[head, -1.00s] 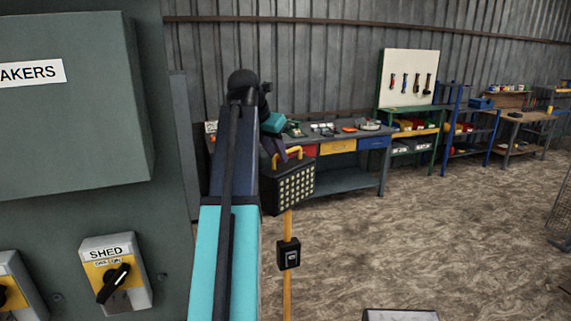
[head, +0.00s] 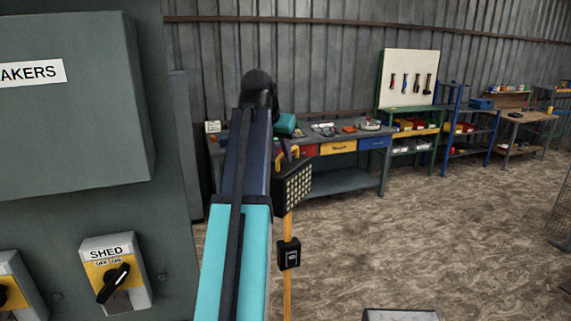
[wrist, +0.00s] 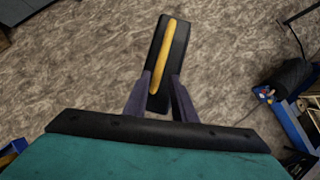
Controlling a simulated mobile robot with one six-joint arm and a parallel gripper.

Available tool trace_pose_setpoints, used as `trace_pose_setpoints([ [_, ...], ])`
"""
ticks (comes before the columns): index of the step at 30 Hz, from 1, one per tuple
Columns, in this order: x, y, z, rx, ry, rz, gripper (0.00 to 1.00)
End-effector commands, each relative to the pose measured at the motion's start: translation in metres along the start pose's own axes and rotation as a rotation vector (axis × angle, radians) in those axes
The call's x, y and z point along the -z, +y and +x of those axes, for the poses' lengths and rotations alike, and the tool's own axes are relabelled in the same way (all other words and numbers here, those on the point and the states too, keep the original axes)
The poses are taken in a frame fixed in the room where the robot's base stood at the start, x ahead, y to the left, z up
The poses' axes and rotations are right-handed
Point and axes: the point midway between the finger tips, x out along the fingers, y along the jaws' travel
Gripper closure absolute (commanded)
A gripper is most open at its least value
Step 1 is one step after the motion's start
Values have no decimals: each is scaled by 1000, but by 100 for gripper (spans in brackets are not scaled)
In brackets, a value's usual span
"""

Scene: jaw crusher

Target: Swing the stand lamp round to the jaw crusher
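The stand lamp (head: 292,187) is in the middle of the head view, a black head with a grid of pale lights on a yellow pole. A yellow handle tops it, and a small black switch box (head: 289,254) sits on the pole. In the wrist view the lamp's black head (wrist: 177,55) and yellow handle (wrist: 164,58) are seen from above. My gripper (wrist: 161,75) has its fingers apart, one on each side of the handle's near end; I cannot tell whether they touch it. My arm hides part of the lamp's left side. I cannot make out the jaw crusher.
A grey switch cabinet (head: 70,120) with a SHED rotary switch (head: 115,275) stands close on the left. A workbench (head: 340,148) with coloured drawers, a tool board (head: 408,75) and blue shelves (head: 470,130) line the back wall. The floor right of the lamp is mostly clear.

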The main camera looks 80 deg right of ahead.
Motion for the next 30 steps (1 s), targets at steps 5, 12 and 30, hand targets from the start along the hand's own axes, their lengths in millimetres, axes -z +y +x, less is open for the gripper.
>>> trace_pose_setpoints([
  [5, -1, -6, 0, 4, -1, 2, 78],
  [12, -1, -11, 0, 4, -1, 2, 78],
  [30, -6, -11, -6, 4, -3, 3, 78],
])
